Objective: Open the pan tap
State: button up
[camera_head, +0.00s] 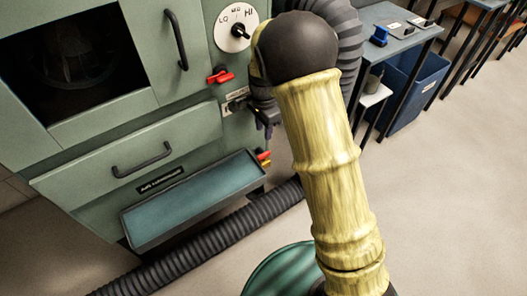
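A small tap with a red handle and a yellowish body (264,157) sits by the right end of the shallow teal pan (190,203), low on the green cabinet. Its handle is small in the picture, and I cannot tell its exact angle. My gripper (267,126) is dark and points down just above the tap, apart from it in the picture. My arm hides part of the gripper. I cannot make out a gap between its fingers.
Another red lever (220,76) is higher on the cabinet, below a LO-HI dial (238,29). A drawer handle (142,160) sticks out above the pan. A black ribbed hose (225,236) crosses the floor. A blue bin (415,88) stands under a table at right.

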aim_at(264, 154)
notch_tip(264, 154, down, 12)
jog(key=b, duration=0.5)
grip_shut()
